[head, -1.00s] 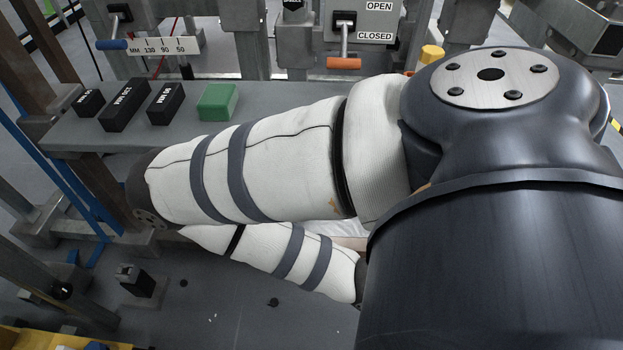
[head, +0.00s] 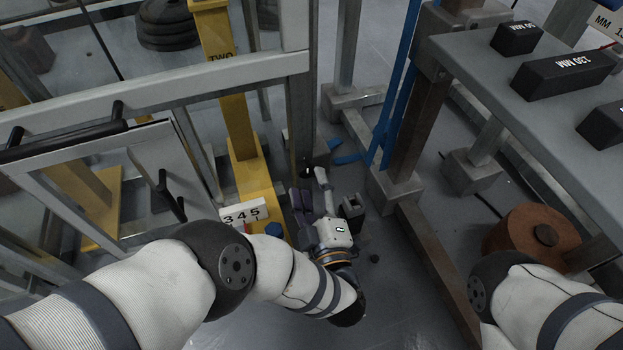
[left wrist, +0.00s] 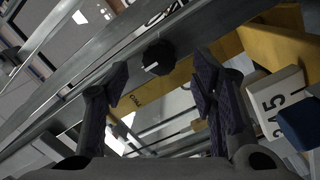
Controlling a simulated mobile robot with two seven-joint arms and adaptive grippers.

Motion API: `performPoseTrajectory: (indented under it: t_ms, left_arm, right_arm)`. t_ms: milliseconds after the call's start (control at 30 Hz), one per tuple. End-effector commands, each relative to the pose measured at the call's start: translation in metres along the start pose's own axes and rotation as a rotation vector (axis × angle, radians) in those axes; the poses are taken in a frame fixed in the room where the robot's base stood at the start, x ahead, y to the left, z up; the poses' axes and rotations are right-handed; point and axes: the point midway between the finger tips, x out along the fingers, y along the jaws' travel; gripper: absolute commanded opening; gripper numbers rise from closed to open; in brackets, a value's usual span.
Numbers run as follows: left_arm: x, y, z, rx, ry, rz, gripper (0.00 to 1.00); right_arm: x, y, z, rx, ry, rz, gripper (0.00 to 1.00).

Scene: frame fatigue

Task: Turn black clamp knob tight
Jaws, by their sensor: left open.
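The black clamp knob (left wrist: 158,57) shows in the left wrist view as a dark, faceted knob with a white mark, against a grey metal beam. My left gripper (left wrist: 160,76) is open, with its ridged fingers on either side of the view and the knob in line with the gap. The knob appears just beyond the fingertips and apart from them. In the head view my left gripper (head: 308,192) reaches toward the foot of a grey upright post (head: 300,110). My right gripper is out of view.
A white plate with numbers (head: 245,213) and a blue knob (head: 274,230) sit close left of my left gripper. A yellow post (head: 235,110) stands behind. A grey shelf (head: 465,75) with black blocks is at right, and a brown round weight (head: 530,238) lies below.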

Motion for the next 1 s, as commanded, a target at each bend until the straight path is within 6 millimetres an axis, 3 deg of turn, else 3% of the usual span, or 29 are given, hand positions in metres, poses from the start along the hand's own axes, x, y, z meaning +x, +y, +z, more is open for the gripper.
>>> performPoseTrajectory:
  t_ms: [200,467,667,1000]
  left_arm:
    - [0.026,0.0,0.0,-0.001,0.0,0.001,0.52]
    - [0.027,0.0,0.0,0.0,-0.001,0.0,0.52]
    - [0.027,0.0,0.0,0.0,-0.001,0.0,0.07]
    - [0.027,0.0,0.0,0.031,-0.003,-0.002,0.04]
  right_arm:
    - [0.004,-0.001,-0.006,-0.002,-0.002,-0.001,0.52]
    - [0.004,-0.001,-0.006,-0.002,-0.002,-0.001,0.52]
    - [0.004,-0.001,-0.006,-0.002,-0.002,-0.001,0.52]
    - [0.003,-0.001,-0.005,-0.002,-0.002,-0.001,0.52]
